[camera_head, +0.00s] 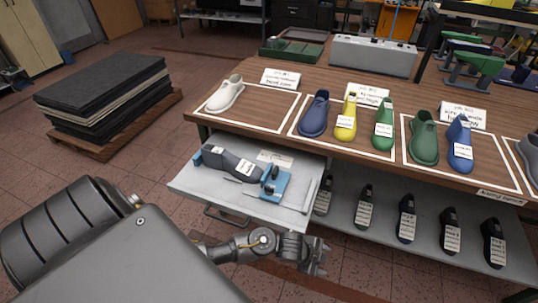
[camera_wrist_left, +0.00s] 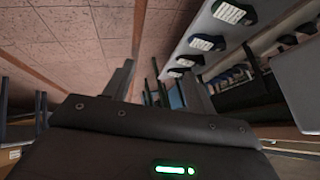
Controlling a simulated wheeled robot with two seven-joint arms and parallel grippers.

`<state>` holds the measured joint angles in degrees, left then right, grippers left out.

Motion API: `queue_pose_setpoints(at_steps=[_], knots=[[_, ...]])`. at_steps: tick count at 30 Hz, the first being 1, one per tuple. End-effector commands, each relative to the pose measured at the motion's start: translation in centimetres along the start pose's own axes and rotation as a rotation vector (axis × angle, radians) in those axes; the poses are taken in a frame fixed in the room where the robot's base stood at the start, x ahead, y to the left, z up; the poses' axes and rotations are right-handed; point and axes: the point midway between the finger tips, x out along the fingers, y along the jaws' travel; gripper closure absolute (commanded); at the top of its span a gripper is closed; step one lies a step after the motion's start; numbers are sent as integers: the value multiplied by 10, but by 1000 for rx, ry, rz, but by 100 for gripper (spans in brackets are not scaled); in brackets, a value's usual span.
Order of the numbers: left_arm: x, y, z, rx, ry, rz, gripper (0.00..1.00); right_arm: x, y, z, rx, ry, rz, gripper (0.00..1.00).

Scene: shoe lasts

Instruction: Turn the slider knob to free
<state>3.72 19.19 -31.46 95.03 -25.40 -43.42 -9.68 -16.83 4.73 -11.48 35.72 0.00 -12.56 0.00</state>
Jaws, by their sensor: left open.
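A blue fixture (camera_head: 273,184) with small grey parts sits toward the right of the pulled-out drawer (camera_head: 212,192). I cannot make out a slider knob or its setting at this size. A dark grey shoe last (camera_head: 229,162) with a white label lies beside the fixture, with a blue piece at its left end. My left gripper (camera_head: 318,262) is open and empty, in front of the drawer's right front corner and apart from the fixture. Its two fingers show apart in the left wrist view (camera_wrist_left: 160,85). My right gripper is out of view.
The wooden tabletop (camera_head: 285,80) above the drawer bears a white shoe last (camera_head: 226,94) and several coloured lasts in white-outlined areas. A lower shelf (camera_head: 340,215) holds several dark labelled lasts near my gripper. A stack of dark sheets (camera_head: 105,90) stands left; floor between is clear.

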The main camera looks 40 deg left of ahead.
Motion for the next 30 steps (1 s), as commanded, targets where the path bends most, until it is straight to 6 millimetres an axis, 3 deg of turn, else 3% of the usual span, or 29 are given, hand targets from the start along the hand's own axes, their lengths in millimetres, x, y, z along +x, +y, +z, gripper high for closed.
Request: queue_pose_setpoints(at_steps=[1, 6, 12, 17, 21, 25, 30], knots=[[-5, -16, -13, 91, 23, -1, 44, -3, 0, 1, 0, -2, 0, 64], [-13, -43, -41, 402, 92, 43, 44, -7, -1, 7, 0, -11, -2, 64], [-42, -84, -44, 844, 115, 147, 44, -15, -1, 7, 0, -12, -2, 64], [-97, -140, 0, 1221, 41, 333, 44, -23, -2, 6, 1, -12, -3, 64], [-158, -184, 50, 1396, -50, 512, 44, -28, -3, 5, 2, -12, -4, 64], [-211, -213, 84, 1455, -114, 644, 44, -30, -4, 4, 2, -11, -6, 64], [-246, -228, 106, 1463, -149, 732, 44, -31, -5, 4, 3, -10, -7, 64]])
